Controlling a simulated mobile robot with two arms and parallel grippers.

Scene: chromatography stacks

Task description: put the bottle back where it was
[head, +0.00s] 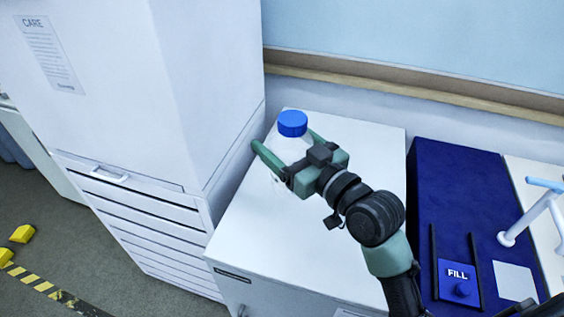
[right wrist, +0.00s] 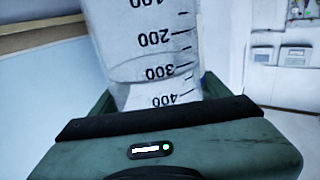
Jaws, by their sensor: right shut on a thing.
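The bottle (head: 287,150) is clear to whitish with a blue cap, and it is upright in the head view. My right gripper (head: 283,143) is shut on it, with one green finger on each side of its body. The bottle is over the white cabinet top (head: 344,130); I cannot tell whether its base touches that top. In the right wrist view the bottle's side (right wrist: 155,50) shows black volume marks, upside down, between the fingers. My left gripper is not in view.
A tall white cabinet (head: 207,90) stands close to the left of the bottle. To the right is a dark blue unit (head: 455,190) with a FILL panel (head: 458,275) and a pale blue-and-white handle (head: 530,215). A wall with a wooden rail (head: 400,88) runs behind.

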